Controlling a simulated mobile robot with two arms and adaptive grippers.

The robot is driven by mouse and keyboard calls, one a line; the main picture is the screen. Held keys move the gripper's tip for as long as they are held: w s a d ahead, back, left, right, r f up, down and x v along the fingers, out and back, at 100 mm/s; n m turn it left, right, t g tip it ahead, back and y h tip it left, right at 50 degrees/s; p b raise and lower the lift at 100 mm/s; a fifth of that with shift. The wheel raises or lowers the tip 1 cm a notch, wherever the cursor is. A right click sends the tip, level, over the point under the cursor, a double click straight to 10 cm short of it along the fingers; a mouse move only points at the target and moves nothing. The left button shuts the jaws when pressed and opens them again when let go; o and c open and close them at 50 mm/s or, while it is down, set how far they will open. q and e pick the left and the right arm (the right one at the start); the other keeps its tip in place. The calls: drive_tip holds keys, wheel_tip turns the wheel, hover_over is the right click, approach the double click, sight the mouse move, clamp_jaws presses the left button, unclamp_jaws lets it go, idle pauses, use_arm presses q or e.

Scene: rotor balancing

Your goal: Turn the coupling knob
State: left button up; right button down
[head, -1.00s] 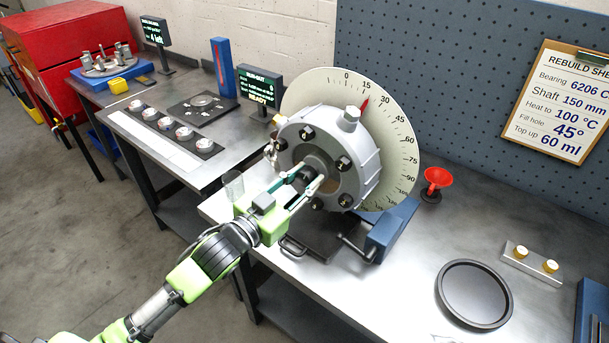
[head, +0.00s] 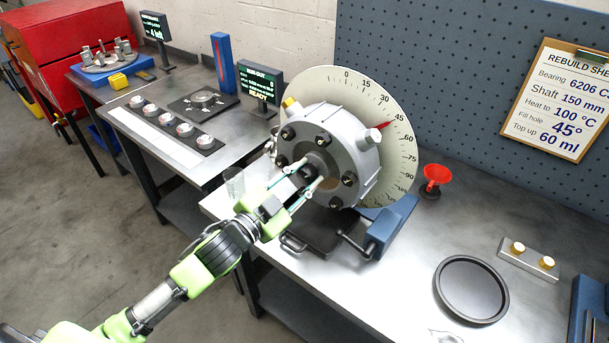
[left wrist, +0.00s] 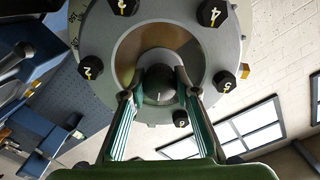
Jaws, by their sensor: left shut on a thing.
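The dark coupling knob (head: 310,171) sits at the centre of the grey bolted housing (head: 364,170); it also shows in the left wrist view (left wrist: 160,84). My left gripper (head: 306,177) is shut on the knob, one finger on each side, as the left wrist view (left wrist: 160,92) shows. The housing stands before a pale round dial (head: 404,165) marked in degrees. A red pointer (head: 383,125) by the grey boss (head: 372,138) points close to the 45 mark. A yellow plug (head: 291,103) shows at the housing's upper left. My right gripper is not in view.
A blue block with a crank (head: 388,232) stands at the housing's base. A red funnel (head: 436,175), a round black tray (head: 439,294) and a small plate with two yellow-topped pieces (head: 506,257) are to the right. A lit display (head: 260,84) stands behind left.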

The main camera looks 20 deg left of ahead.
use_arm(q)
drive_tip(key=o, duration=1.1)
drive_tip(key=shift+s+a, duration=0.15)
drive_tip(key=shift+s, duration=0.2)
drive_tip(key=v, duration=1.1)
drive_tip(key=shift+s+r, duration=0.1)
drive_tip(key=shift+s, duration=0.05)
